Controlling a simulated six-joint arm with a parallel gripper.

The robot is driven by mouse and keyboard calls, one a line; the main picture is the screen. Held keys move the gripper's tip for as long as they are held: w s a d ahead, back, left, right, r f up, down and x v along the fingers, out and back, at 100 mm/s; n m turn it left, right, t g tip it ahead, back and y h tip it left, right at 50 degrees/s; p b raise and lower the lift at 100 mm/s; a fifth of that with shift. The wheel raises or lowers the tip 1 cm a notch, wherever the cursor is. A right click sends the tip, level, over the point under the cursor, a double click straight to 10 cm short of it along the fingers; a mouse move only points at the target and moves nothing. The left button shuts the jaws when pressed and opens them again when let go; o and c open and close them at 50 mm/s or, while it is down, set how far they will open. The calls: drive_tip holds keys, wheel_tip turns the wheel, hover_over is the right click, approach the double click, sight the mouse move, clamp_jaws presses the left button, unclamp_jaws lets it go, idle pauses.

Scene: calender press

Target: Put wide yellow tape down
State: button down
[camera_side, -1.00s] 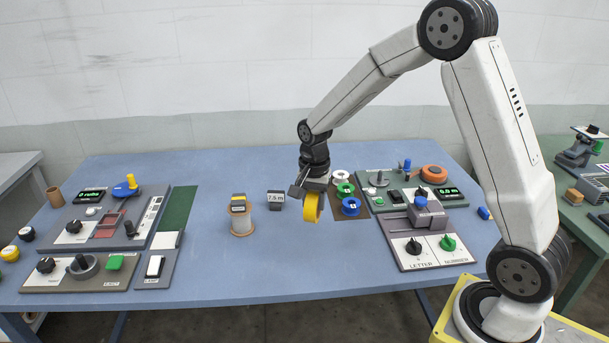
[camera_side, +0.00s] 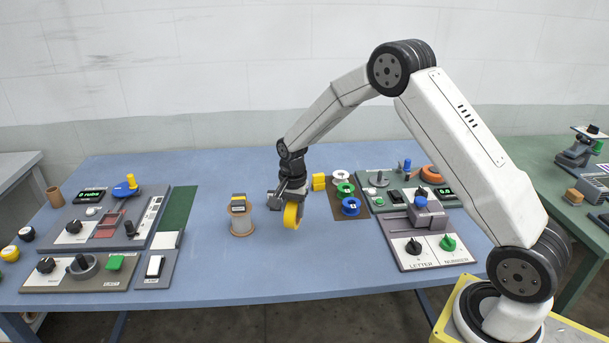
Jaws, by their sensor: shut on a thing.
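The wide yellow tape (camera_side: 292,217) is a yellow ring held upright on its edge in my gripper (camera_side: 289,199). My gripper points down and is shut on the tape's upper part. The tape is over the blue table (camera_side: 260,277), near its middle; I cannot tell whether its lower edge touches the surface. A yellow block-like thing (camera_side: 319,181) stands just behind and to the right, beside a brown mat.
A spool (camera_side: 241,220) with a yellow-topped block stands close to the left. White, green (camera_side: 345,190) and blue (camera_side: 351,206) rolls sit on the brown mat at right. Control panels (camera_side: 95,219) lie far left and right (camera_side: 430,240). The front middle of the table is clear.

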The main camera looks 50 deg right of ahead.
drive_tip(key=shift+w+f, duration=0.25)
drive_tip(key=shift+f, duration=1.6)
drive_tip(key=shift+f, duration=0.15)
drive_tip(key=shift+c, duration=1.6)
unclamp_jaws()
drive_tip(key=shift+r, duration=0.2)
wheel_tip(320, 180, up, 12)
